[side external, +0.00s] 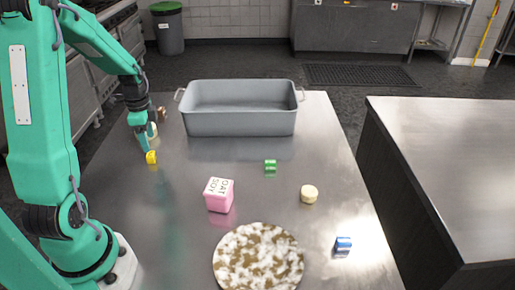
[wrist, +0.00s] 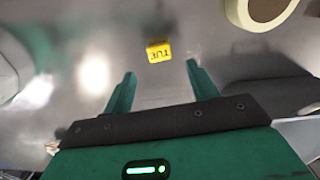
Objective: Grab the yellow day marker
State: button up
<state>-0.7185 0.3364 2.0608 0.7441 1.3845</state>
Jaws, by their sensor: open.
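The yellow day marker (wrist: 158,52) shows in the wrist view as a small yellow block with dark letters that look like "TUE". It lies just beyond my fingertips, roughly centred between them. My gripper (wrist: 160,72) is open, with nothing between its two green fingers. In the side view the yellow marker (side external: 151,157) is on the steel table at the left, close to the end of my arm. My fingers are hard to make out in that view.
A grey pan (side external: 240,123) stands at the back of the table. A roll of tape (wrist: 236,12) is near the yellow marker.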

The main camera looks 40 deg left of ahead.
aim_at(150, 153)
jog(key=shift+f, duration=0.7)
jog(key=shift+f, duration=0.1)
jog(key=f, duration=0.3)
jog(key=shift+s+a+f, duration=0.1)
jog(key=shift+s+a, duration=0.05)
jog(key=shift+s, duration=0.15)
jog(key=shift+f, duration=0.85)
jog(key=c, duration=1.1)
jog(key=shift+o, duration=0.2)
jog(key=shift+r, duration=0.15)
